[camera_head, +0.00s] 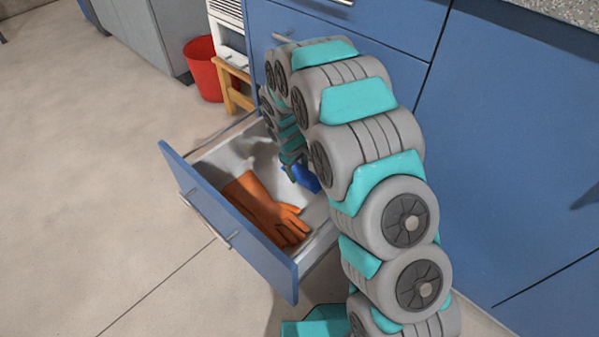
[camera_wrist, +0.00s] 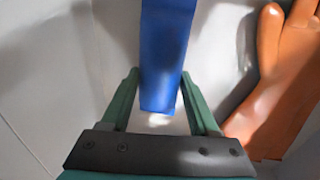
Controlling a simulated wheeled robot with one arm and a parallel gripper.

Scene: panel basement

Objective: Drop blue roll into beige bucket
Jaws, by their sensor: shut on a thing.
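The blue roll (camera_head: 304,178) is at the right side of an open drawer (camera_head: 215,207). In the wrist view the blue roll (camera_wrist: 166,50) stands out long and straight between the green fingers. My gripper (camera_wrist: 162,78) is shut on it. In the head view my gripper (camera_head: 291,160) reaches down into the drawer and is partly hidden by my arm. I cannot tell whether the roll touches the drawer floor. No beige bucket shows in either view.
An orange glove (camera_head: 267,208) lies in the drawer, beside the roll; it also shows at the right of the wrist view (camera_wrist: 283,85). Drawer walls surround my gripper. A red bucket (camera_head: 202,70) stands on the floor beyond, near a wooden stool (camera_head: 232,88). Floor at left is clear.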

